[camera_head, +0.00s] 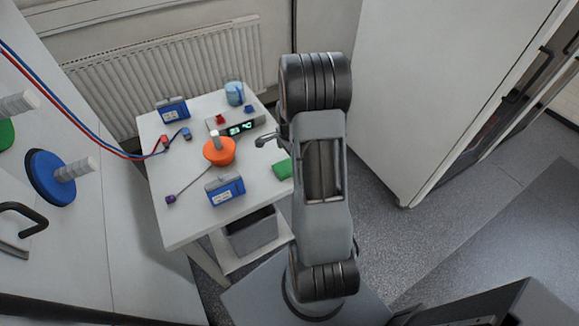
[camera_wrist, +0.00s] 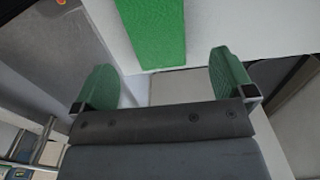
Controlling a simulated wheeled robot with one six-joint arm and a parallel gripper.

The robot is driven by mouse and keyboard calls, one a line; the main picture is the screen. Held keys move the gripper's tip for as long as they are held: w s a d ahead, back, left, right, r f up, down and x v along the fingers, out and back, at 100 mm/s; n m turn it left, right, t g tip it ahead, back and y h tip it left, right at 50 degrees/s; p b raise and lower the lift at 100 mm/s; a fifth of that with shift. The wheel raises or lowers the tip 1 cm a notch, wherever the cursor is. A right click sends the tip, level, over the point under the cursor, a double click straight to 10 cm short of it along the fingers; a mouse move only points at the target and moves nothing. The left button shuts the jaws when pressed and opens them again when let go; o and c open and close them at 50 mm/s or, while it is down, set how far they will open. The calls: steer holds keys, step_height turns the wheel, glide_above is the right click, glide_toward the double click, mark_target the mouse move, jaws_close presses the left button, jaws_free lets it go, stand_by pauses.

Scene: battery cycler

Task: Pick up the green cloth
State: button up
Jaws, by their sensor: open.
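The green cloth (camera_head: 283,169) lies at the right edge of the white table, partly hidden by my arm in the head view. In the wrist view the green cloth (camera_wrist: 157,35) is a flat strip on a white surface, running off the top of the picture. My gripper (camera_wrist: 166,82) is open, with its two green-padded fingers wide apart. The cloth lies beyond the fingertips, in line with the gap between them, and nothing is held. In the head view my arm hides most of the gripper.
The white table (camera_head: 185,224) also holds a blue battery box (camera_head: 225,190), another blue box (camera_head: 172,109), an orange-topped object (camera_head: 219,150), a display unit (camera_head: 240,128) and a blue jar (camera_head: 234,93). A grey bin (camera_head: 252,232) stands below. A white cabinet (camera_head: 410,100) stands at right.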

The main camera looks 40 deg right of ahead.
mark_target(283, 169)
steer(key=shift+s+a+f+p, duration=0.1)
steer(key=shift+f+p, duration=0.25)
steer(key=shift+f, duration=1.15)
steer(key=shift+s+f+p, duration=0.1)
steer(key=shift+f+p, duration=0.2)
steer(key=shift+f, duration=1.15)
steer(key=c, duration=0.9)
